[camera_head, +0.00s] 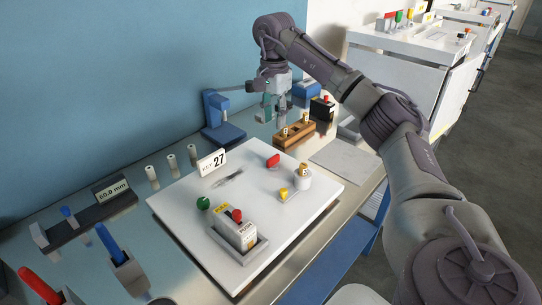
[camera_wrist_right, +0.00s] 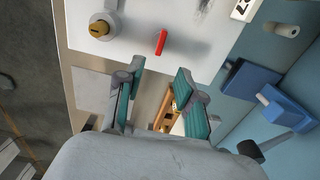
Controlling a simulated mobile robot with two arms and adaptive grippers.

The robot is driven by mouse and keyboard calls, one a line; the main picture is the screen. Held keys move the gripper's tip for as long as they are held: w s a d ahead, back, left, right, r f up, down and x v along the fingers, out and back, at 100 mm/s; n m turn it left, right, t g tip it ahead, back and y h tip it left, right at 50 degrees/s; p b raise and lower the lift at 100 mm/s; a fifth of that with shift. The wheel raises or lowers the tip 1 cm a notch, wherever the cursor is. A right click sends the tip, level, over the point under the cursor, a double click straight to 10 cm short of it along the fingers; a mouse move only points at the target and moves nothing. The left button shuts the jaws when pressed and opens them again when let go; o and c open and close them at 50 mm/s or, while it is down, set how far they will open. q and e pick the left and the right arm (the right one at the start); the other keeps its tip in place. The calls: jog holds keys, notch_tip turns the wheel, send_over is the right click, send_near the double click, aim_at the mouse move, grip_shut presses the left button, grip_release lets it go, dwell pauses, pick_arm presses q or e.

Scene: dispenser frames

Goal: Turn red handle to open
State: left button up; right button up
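A red handle (camera_head: 273,160) stands on the white panel (camera_head: 180,225), near its back edge. In the right wrist view the red handle (camera_wrist_right: 161,42) shows as a narrow upright bar beyond my fingertips. My right gripper (camera_head: 274,115) is behind the panel, above the area of a wooden block, and is apart from the handle. In the wrist view its two teal-padded fingers (camera_wrist_right: 157,82) are spread with nothing gripped between them. My left gripper is not in either view.
Yellow knobs (camera_head: 303,170), a green ball (camera_head: 203,203) and a red-topped box (camera_head: 236,232) share the panel. A wooden block (camera_head: 293,134) and blue stand (camera_head: 222,125) are behind it. Coloured tools (camera_head: 112,245) stand left. The panel's middle is mostly clear.

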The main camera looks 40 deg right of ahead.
aim_at(273, 157)
notch_tip(273, 157, down, 13)
jog(key=shift+r+p, duration=0.1)
jog(key=shift+p, duration=0.55)
grip_shut()
